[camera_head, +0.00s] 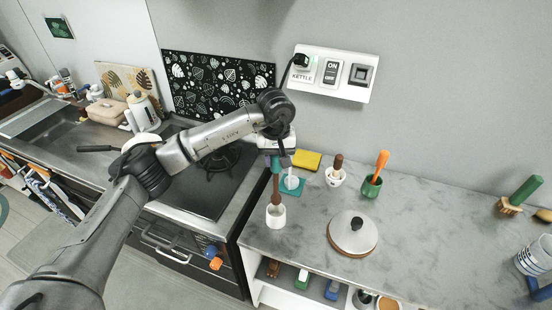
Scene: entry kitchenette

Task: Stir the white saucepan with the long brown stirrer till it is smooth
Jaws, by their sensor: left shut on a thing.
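My left gripper (276,155) is shut on the upper part of the long brown stirrer (275,188), above the counter right of the hob. The stirrer points down, and its lower end is at the mouth of a small white cup (276,218); I cannot tell how deep it reaches. The white saucepan (143,138) is at the left of the hob, largely hidden behind my left arm. Its dark handle (97,149) points left. Its contents cannot be seen. My right gripper is not in view.
A round lid (352,230) lies on the counter (430,240). Behind it are a white cup with a brown handle (336,177), a green cup with an orange utensil (372,187) and a yellow sponge (306,160). A kettle (141,108) stands behind the saucepan. The counter's middle right is clear.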

